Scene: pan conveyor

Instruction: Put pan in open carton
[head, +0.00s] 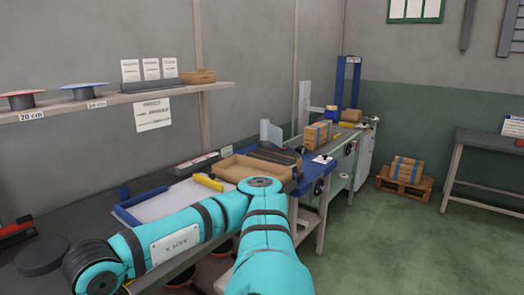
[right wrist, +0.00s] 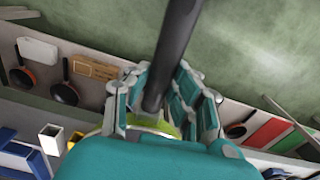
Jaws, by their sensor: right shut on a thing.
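My right gripper (right wrist: 160,100) is shut on the long dark handle of the pan (right wrist: 180,40) in the right wrist view. The handle runs up from between the fingers to the top edge. A yellow-green patch shows low between the fingers; I cannot tell whether it is part of the pan. The open carton (head: 228,174) is brown and sits on the blue packing bench in the head view, just beyond the bend of a teal arm of mine. That arm hides part of the bench, and no gripper shows in the head view. My left gripper is out of view.
A taped carton (head: 318,135) stands farther along the line. A yellow tool (head: 208,182) lies beside the open carton. A wall shelf (head: 130,95) holds red and blue pan lids or pans. A dark disc (head: 42,255) lies at lower left.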

